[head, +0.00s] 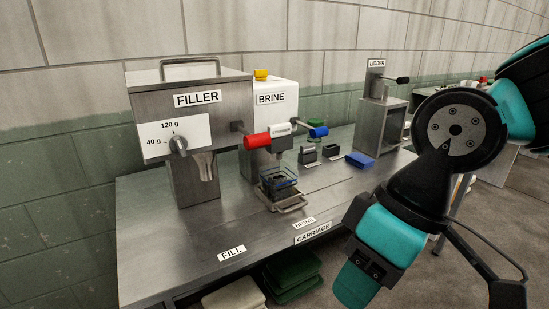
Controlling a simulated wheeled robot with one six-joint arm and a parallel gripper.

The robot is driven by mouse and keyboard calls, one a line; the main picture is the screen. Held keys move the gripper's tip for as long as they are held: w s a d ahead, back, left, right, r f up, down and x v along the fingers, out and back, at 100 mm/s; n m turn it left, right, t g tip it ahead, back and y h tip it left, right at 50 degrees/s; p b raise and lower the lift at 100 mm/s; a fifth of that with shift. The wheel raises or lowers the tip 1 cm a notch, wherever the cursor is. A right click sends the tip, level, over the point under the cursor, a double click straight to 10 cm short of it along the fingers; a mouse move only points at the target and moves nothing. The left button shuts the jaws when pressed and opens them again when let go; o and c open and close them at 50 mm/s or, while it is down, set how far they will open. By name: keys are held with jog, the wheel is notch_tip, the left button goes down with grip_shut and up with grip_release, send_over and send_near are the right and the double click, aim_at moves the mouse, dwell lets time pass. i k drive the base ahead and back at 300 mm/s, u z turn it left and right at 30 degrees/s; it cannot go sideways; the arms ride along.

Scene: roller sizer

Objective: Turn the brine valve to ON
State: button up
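The brine unit is a white box (276,98) labelled BRINE, standing on the steel table just right of the filler. A small yellow part (261,74) sits on its top; I cannot tell whether this is the valve handle. No ON mark can be read. My teal and black arm fills the right side, apart from the unit; I cannot make out its gripper fingers.
The filler (190,99), with a dial (179,144), stands at left. A lidder (373,125) and a blue block (360,160) are at right. The table's front is mostly clear.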

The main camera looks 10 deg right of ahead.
aim_at(260, 74)
jog(key=z, duration=0.45)
jog(key=i, duration=0.2)
jog(key=u, duration=1.25)
jog(key=i, duration=0.6)
jog(key=z, duration=0.55)
